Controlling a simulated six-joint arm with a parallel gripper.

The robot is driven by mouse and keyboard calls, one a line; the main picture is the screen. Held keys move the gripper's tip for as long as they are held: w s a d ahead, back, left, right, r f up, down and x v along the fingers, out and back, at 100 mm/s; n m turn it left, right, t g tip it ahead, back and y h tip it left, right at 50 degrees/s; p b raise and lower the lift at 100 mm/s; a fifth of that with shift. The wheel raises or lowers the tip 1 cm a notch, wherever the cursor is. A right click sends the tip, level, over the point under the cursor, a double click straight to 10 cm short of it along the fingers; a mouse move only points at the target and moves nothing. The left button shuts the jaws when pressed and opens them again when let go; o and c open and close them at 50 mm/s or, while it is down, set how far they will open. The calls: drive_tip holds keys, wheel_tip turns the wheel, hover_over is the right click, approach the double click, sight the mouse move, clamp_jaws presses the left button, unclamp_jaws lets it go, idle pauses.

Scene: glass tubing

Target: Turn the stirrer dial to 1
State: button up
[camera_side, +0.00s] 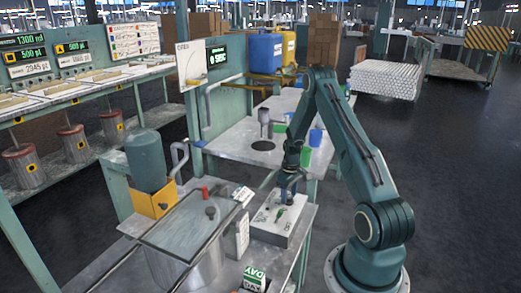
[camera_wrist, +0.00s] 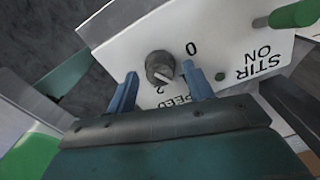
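The stirrer dial (camera_wrist: 159,66) is a small dark round knob with a light pointer line, on a white panel (camera_wrist: 225,50). In the wrist view the panel lettering is upside down: a 0 is right of the dial, a 2 just below it, SPEED lower; I cannot see a 1. The pointer line slants near the 2 side. My gripper (camera_wrist: 159,72) is open, its two blue-grey fingers apart on either side of the dial; I cannot tell whether they touch it. In the side view my gripper (camera_side: 288,194) is low over the white control box (camera_side: 270,227).
A lidded metal tank (camera_side: 188,232) is left of the box. A green cylinder (camera_side: 145,160) stands behind the tank.

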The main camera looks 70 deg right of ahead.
sight(289, 196)
drive_tip(key=shift+r, duration=0.1)
wheel_tip(289, 196, up, 14)
drive_tip(key=shift+f, duration=0.2)
idle(0.8)
drive_tip(key=shift+r, duration=0.1)
